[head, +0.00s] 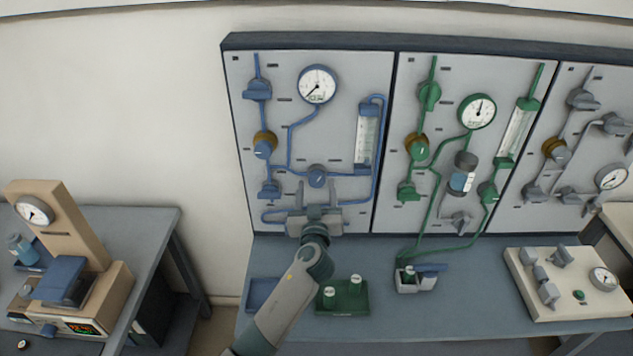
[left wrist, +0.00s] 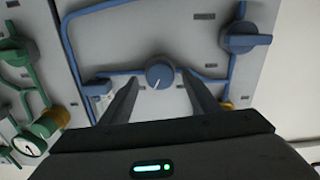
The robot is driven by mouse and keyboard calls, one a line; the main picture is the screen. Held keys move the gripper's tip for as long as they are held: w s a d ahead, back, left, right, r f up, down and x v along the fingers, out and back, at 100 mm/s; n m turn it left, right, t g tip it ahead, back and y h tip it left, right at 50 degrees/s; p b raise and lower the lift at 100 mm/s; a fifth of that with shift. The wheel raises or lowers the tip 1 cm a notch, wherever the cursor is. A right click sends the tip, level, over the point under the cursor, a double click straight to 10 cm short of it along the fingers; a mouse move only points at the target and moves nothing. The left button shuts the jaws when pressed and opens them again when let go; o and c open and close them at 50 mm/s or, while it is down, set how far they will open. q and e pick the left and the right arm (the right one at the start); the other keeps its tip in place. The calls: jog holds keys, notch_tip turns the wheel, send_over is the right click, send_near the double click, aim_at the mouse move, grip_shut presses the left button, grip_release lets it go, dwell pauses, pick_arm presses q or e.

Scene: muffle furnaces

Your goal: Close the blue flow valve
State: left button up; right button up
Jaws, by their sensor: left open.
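The blue flow valve, a round blue knob (head: 317,176) with a white pointer line, sits on the blue panel (head: 348,92) below the gauge and flowmeter. In the left wrist view the knob (left wrist: 160,74) shows between the two fingertips, its pointer aimed downward and slightly left. My left gripper (head: 318,192) is open in front of the panel, just below the knob in the head view. In the left wrist view its fingers (left wrist: 160,82) are spread on either side of the knob, with visible gaps. Contact with the knob is not seen. My right gripper is not in view.
Other blue valves (head: 257,90) line the panel's left side, and a blue flowmeter (head: 366,135) stands to the knob's right. The green panel (head: 451,70) adjoins it. Below, a green tray (head: 352,303) with white-capped bottles and a blue tray (head: 262,290) rest on the bench.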

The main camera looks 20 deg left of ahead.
pick_arm(q)
jog(key=shift+w+a, duration=0.2)
jog(key=shift+w, duration=0.45)
jog(key=c, duration=1)
jog(key=shift+c, duration=0.2)
